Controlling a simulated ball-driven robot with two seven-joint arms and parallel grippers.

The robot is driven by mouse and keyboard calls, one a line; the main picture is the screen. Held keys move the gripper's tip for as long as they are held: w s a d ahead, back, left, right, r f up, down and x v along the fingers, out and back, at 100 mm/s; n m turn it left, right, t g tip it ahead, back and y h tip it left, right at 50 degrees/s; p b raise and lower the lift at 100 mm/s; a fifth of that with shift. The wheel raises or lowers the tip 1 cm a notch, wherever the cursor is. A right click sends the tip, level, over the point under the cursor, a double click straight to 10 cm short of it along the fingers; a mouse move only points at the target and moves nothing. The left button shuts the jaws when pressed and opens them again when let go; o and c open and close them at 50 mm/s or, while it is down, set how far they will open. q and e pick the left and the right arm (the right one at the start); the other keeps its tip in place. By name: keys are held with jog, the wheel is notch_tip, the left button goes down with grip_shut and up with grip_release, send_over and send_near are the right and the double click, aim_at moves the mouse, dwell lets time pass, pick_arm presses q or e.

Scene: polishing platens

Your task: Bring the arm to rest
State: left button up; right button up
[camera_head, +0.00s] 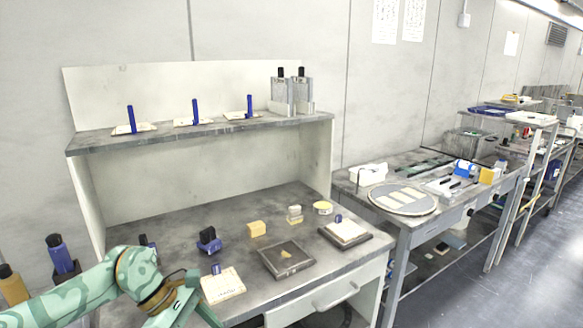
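My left arm (135,270), green with an orange-brown band near its bend, comes in from the lower left. It reaches in front of the near left part of the workbench (213,178) and bends down out of the bottom edge. I cannot make out its fingertips, and whether the arm touches the bench is not clear. My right arm and gripper are not in view.
A second table (452,188) stands right; open floor (540,265) lies beyond.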

pick_arm(q)
jog(key=w+d+f+n+t+h, duration=0.25)
jog(key=f+n, duration=0.25)
jog(key=n, duration=0.3)
jog(key=w+d+f+n+t+h, duration=0.1)
jog(key=d+f+n+t+h, duration=0.3)
jog(key=f+n, duration=0.3)
jog(key=s+a+f+n+t+y, duration=0.3)
jog(key=s+a+f+n+y, duration=0.15)
jog(key=f+n, duration=0.6)
jog(key=s+a+f+n+t+y, duration=0.25)
jog(key=s+a+f+n, duration=0.2)
jog(key=f+n, duration=0.55)
jog(key=s+a+f+n+g+y, duration=0.2)
jog(key=s+a+f+n, duration=0.1)
jog(key=s+f+n, duration=0.3)
jog(key=s+a+f+n+g+y, duration=0.1)
jog(key=s+a+f+n+y, duration=0.2)
jog(key=s, duration=0.5)
jog(key=s+f+n+g+y, duration=0.1)
jog(key=s+f+n+g, duration=0.2)
jog(key=s, duration=0.9)
jog(key=s+f+n+g, duration=0.3)
jog(key=s+f+n, duration=0.1)
jog(key=s, duration=0.9)
jog(key=shift+s+d+f+g+y, duration=0.15)
jog(key=shift+f+g+y, duration=0.05)
jog(key=shift+g+y, duration=0.2)
jog(key=shift+n, duration=0.25)
